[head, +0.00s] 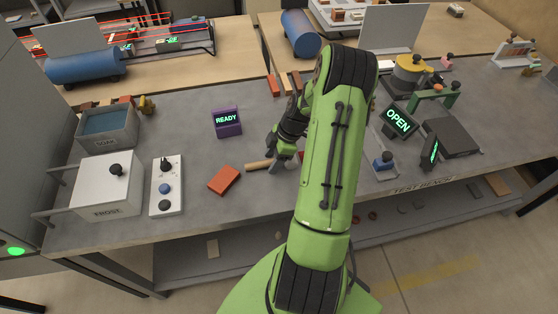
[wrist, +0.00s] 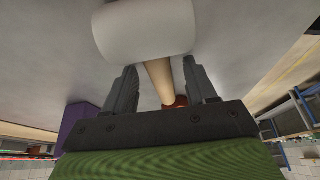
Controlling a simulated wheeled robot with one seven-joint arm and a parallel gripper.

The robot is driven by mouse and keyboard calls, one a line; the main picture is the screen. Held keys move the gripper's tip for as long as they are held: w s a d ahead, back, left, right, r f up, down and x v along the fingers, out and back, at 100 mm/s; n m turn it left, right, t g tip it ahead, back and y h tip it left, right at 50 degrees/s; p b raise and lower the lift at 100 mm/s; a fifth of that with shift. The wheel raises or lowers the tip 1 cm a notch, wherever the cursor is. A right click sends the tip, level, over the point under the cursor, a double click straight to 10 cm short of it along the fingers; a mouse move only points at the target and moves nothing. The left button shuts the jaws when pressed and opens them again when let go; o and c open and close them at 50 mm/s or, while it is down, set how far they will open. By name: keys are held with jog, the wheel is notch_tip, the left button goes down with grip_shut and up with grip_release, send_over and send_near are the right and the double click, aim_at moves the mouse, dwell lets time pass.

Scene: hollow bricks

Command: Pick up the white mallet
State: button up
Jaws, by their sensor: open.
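The white mallet's wooden handle (head: 258,164) lies on the grey bench in the head view, and its head is hidden there by my arm. In the wrist view the thick white mallet head (wrist: 145,30) fills the top, just beyond the fingertips. The pale handle (wrist: 159,77) runs back between my two fingers, with a gap on each side. My gripper (head: 278,155) is low at the handle in the head view. In the wrist view my gripper (wrist: 160,70) is open and straddles the handle.
An orange brick (head: 224,180) lies left of the handle. A purple READY display (head: 227,122) stands behind it. A switch panel (head: 167,186), the FROST box (head: 106,185) and the SOAK bin (head: 107,127) stand at left. The OPEN display (head: 398,120) is right of my arm.

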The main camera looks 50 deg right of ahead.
grip_shut()
dwell(0.3)
dwell(0.6)
